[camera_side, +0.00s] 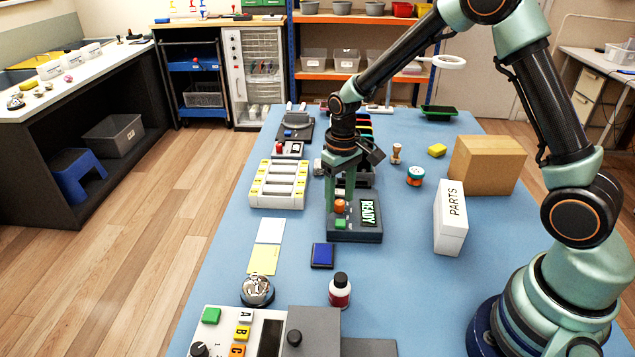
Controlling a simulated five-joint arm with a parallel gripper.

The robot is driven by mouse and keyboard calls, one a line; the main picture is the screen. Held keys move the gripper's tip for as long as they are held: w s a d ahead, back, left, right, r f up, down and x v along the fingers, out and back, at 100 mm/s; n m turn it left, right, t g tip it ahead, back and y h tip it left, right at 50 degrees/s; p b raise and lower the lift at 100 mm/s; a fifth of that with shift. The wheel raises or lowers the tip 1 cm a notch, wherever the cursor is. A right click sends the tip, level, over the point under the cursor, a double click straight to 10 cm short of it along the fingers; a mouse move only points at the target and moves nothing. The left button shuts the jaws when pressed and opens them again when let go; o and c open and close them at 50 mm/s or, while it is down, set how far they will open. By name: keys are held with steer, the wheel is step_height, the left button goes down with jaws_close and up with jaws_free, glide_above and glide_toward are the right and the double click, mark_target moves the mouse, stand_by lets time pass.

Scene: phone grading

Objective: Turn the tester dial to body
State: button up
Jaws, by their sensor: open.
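A dark grey box (367,238) with a display (369,212) reading "READY" stands mid-table; it appears to be the tester. It bears an orange knob (340,206), likely its dial, and a green button (341,224). My gripper (341,192) points down at the knob, its green fingers apart. One finger reaches down at the knob's left and the other partly shows behind or above it. I cannot tell whether they touch the knob. The knob's pointer and any "body" marking are too small to read.
A white rack (277,184) stands left of the box, and dark trays stand close behind it. A white PARTS box (451,222) and cardboard box (488,164) stand right. A blue pad (322,256), red bottle (340,291) and lettered keypad unit (262,318) are nearer.

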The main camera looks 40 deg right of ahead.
steer(key=shift+f, duration=0.3)
jaws_close()
steer(key=m, duration=0.4)
steer(key=shift+m, duration=2.3)
